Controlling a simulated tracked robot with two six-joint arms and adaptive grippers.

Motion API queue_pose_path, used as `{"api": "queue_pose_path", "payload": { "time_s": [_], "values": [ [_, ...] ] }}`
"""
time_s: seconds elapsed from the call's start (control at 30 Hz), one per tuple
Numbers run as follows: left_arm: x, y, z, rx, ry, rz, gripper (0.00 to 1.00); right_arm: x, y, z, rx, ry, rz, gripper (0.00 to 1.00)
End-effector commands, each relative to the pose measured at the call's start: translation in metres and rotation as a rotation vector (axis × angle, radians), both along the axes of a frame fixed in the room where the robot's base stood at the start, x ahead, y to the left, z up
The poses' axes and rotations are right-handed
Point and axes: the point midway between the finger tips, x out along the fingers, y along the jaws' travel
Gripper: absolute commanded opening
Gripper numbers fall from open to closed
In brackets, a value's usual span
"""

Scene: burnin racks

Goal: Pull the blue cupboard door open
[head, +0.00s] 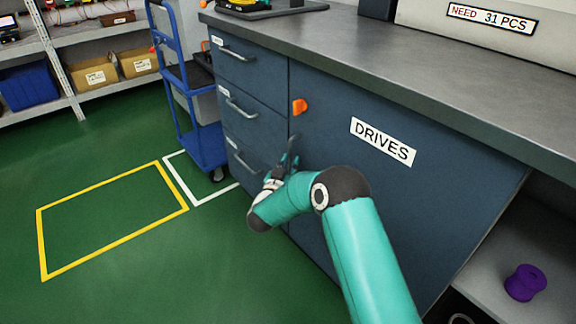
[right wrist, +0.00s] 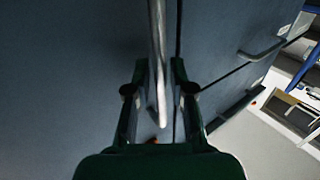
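The blue cupboard door (head: 345,165) carries a white DRIVES label (head: 383,142) and looks flush with the cabinet front. Its vertical metal handle (head: 293,149) is near the left edge, partly hidden by my gripper. My right gripper (head: 284,166) is at this handle. In the right wrist view, the handle bar (right wrist: 157,45) runs between the two fingers of the right gripper (right wrist: 158,75). The fingers stand apart on either side of the bar, and I see a gap beside it. The door surface (right wrist: 70,70) fills the left of that view. My left gripper is not in view.
An orange catch (head: 299,106) sits at the door's upper left. Drawers with bar handles (head: 240,107) lie left of the door. A blue trolley (head: 205,145) stands further left. A purple spool (head: 525,282) is on the low shelf at right. The green floor in front is clear.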

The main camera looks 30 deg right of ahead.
Motion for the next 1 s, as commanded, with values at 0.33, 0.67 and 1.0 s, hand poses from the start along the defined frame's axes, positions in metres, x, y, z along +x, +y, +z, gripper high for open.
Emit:
{"api": "queue_pose_path", "payload": {
  "time_s": [0.33,0.67,1.0],
  "values": [
    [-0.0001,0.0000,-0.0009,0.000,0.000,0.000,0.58,0.0029,-0.0036,0.0001,0.001,0.001,0.001,0.23],
    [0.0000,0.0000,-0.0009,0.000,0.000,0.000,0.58,0.0026,-0.0035,0.0000,0.000,0.000,0.000,0.00],
    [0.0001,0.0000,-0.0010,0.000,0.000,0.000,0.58,0.0029,-0.0013,-0.0001,0.001,0.001,0.004,0.00]
  ]
}}
